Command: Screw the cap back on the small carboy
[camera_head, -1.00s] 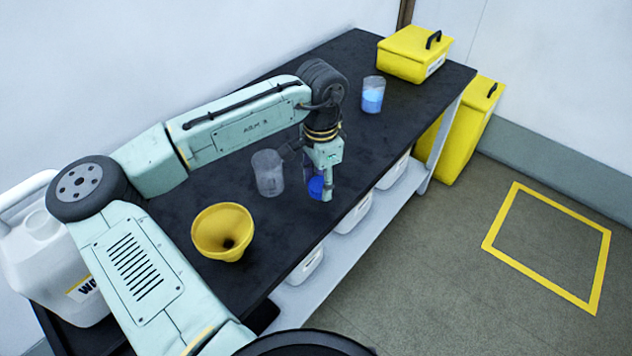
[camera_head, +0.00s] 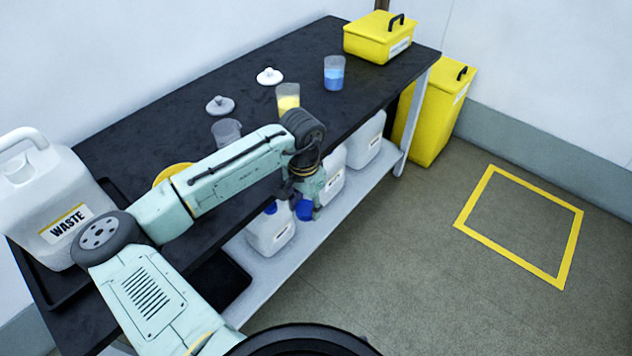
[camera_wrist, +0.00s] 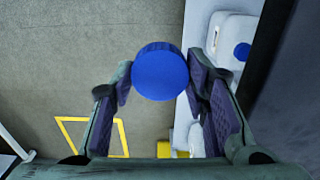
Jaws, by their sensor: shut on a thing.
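My gripper (camera_head: 308,208) is shut on a blue cap (camera_head: 303,211) and holds it in front of the bench, near the lower shelf. In the wrist view the blue cap (camera_wrist: 160,72) sits between the two fingers of my gripper (camera_wrist: 160,80). White carboys stand on the lower shelf: one at left (camera_head: 270,236) with blue at its top, one in the middle (camera_head: 332,180) partly behind my gripper, and one at right (camera_head: 365,142). The wrist view shows a white carboy with a blue cap (camera_wrist: 242,52) at upper right. I cannot tell which carboy is uncapped.
The black bench top (camera_head: 200,85) overhangs the shelf (camera_head: 335,213). On it stand a waste container (camera_head: 65,222), a yellow funnel (camera_head: 170,172), beakers, two lids and a yellow box (camera_head: 378,42). A yellow bin (camera_head: 435,120) stands at the bench end. The floor in front is clear.

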